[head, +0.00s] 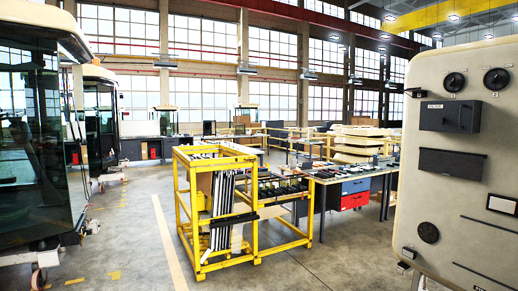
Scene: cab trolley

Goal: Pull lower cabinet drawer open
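Under the workbench (385,180), right of centre, is a cabinet with a blue upper drawer (355,187) and a red lower drawer (354,202). Both drawers look shut, though they are small and distant. A large pale upright panel (425,185) stands close at the right edge. It carries a dark upper box (450,116) and a dark lower box-like front (452,163). I cannot tell whether these are drawers or which cabinet the task means. My gripper is not in view.
A yellow trolley frame (185,215) with leaning panels and trays stands in the middle, before the workbench. Glass-sided cabs (35,130) line the left side. Grey floor (125,235) is clear between cabs and trolley, and also between trolley and pale panel.

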